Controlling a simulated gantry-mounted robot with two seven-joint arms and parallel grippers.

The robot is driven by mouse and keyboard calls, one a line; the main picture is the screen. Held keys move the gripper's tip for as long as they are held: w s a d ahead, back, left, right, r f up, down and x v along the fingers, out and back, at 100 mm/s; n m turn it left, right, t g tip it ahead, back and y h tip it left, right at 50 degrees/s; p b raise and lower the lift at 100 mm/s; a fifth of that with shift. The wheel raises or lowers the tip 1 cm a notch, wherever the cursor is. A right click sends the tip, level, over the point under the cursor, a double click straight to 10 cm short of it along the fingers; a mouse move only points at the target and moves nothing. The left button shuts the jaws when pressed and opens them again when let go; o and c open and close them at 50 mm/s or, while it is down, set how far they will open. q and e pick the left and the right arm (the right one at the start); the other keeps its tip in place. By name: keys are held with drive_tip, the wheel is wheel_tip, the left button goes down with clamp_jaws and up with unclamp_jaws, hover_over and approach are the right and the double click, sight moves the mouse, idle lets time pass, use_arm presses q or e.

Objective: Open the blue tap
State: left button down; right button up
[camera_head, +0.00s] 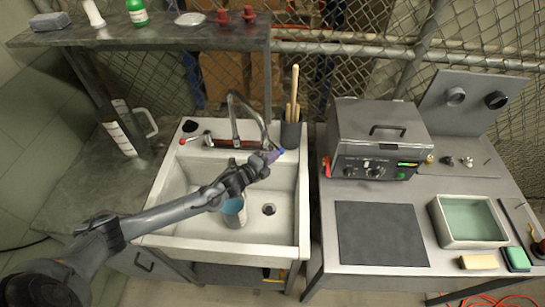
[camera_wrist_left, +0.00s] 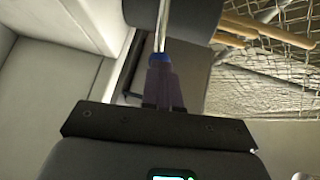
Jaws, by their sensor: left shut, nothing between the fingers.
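The blue tap (camera_head: 281,151) is a thin lever with a blue tip at the right of the sink's back edge. My left gripper (camera_head: 271,157) reaches across the basin and its fingertips are right at the blue tip. In the left wrist view, the shut fingers (camera_wrist_left: 162,80) are in line with the blue tip (camera_wrist_left: 162,57) and its metal rod (camera_wrist_left: 163,28). The fingers seem to touch or nearly touch the tip, with nothing held between them. The red tap (camera_head: 183,141) is at the left. My right gripper does not show.
The curved spout (camera_head: 233,108) rises behind my gripper. A dark holder (camera_head: 291,135) with wooden sticks stands close beside the blue tap. A blue cup (camera_head: 234,213) is in the sink (camera_head: 302,205). A grey machine (camera_head: 378,135) stands on the table at right.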

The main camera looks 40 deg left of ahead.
sight(283, 152)
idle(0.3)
use_arm(q)
drive_tip(key=w+y, duration=0.1)
drive_tip(key=w+d+n+y, duration=0.1)
drive_tip(key=shift+w+d+n, duration=0.3)
drive_tip(key=shift+w, duration=0.1)
